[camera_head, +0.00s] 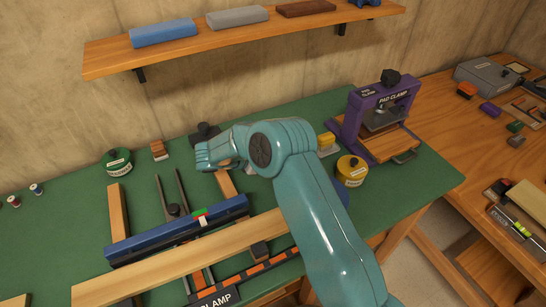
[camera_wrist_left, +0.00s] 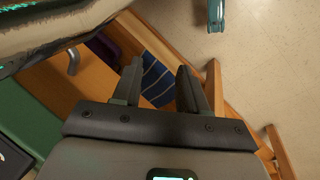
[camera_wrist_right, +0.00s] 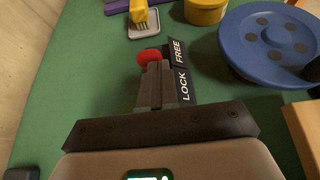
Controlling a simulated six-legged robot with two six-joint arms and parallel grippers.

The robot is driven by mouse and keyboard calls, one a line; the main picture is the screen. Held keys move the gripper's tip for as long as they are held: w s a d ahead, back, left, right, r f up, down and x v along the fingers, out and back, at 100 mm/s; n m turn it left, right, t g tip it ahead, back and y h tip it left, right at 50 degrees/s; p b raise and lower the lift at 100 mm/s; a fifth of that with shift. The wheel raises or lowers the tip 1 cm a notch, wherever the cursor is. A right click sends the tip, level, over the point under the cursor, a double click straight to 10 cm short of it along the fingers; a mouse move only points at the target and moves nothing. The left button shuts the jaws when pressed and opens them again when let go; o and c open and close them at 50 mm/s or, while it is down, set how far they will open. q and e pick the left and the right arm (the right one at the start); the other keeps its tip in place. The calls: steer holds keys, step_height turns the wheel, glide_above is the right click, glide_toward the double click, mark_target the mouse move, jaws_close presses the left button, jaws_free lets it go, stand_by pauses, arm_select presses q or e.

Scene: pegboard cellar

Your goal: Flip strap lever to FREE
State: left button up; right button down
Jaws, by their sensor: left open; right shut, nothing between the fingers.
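The strap lever's red knob (camera_wrist_right: 150,57) shows in the right wrist view, just ahead of my right gripper (camera_wrist_right: 153,68). That gripper is shut and empty, its fingertips close to the knob; I cannot tell if they touch. A FREE label (camera_wrist_right: 178,52) and a LOCK label (camera_wrist_right: 184,86) lie right of the lever, FREE farther from me. The lever's shaft is hidden by the fingers. In the head view, my right arm hides the lever, and its gripper (camera_head: 208,156) is above the green bench. My left gripper (camera_wrist_left: 160,80) is open and empty, seen only in its wrist view.
A blue disc (camera_wrist_right: 262,42) stands right of the labels. A yellow can (camera_head: 352,170), a purple pad clamp (camera_head: 350,125) and a blue clamp bar (camera_head: 175,231) with wooden boards are on the green bench (camera_head: 80,225). A wooden shelf (camera_head: 240,38) hangs behind.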

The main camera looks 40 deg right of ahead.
steer(key=d+r+y+p, duration=0.1)
steer(key=y, duration=0.1)
steer(key=s+d+r+t+y+p, duration=0.1)
steer(key=d+y+p, duration=0.1)
steer(key=shift+r, duration=0.2)
steer(key=shift+s+d+r+t+y+p, duration=0.2)
steer(key=shift+d+t+y+p, duration=0.1)
steer(key=shift+d+y+p, duration=0.4)
steer(key=shift+f, duration=0.3)
steer(key=shift+w, duration=0.1)
steer(key=shift+a+r, duration=0.1)
steer(key=shift+r, duration=0.05)
steer(key=shift+r+p, duration=0.35)
steer(key=shift+r, duration=0.35)
